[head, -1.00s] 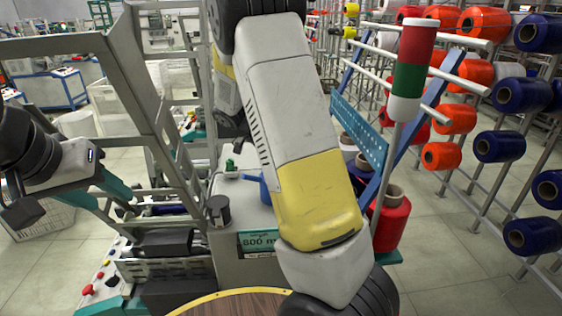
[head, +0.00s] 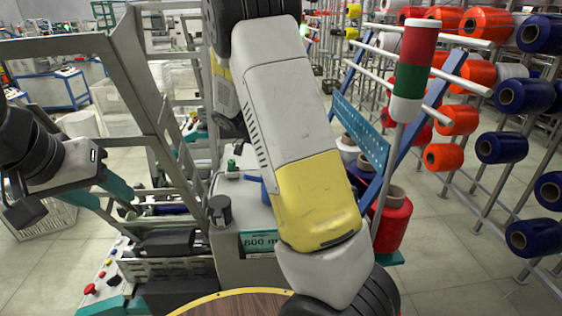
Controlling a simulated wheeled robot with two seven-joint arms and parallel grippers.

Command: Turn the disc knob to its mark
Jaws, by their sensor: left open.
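A dark grey round knob-like part (head: 219,210) stands on the light grey top of the winding machine (head: 238,205), left of the middle. A small black round control (head: 113,281) sits on the panel at lower left. I cannot tell which of these is the disc knob, and no mark can be made out. My left gripper (head: 25,207) is at the left edge, open, with nothing seen in it, well left of the machine top. My right arm (head: 290,130) crosses the middle of the view. Its gripper is out of view, and the arm hides part of the machine.
A control panel (head: 105,273) with red buttons is at lower left. A grey frame (head: 140,95) stands between my left gripper and the machine top. A red, green and white column (head: 412,70) and a red spool (head: 393,220) stand right of my right arm. Racks of spools (head: 502,146) fill the right.

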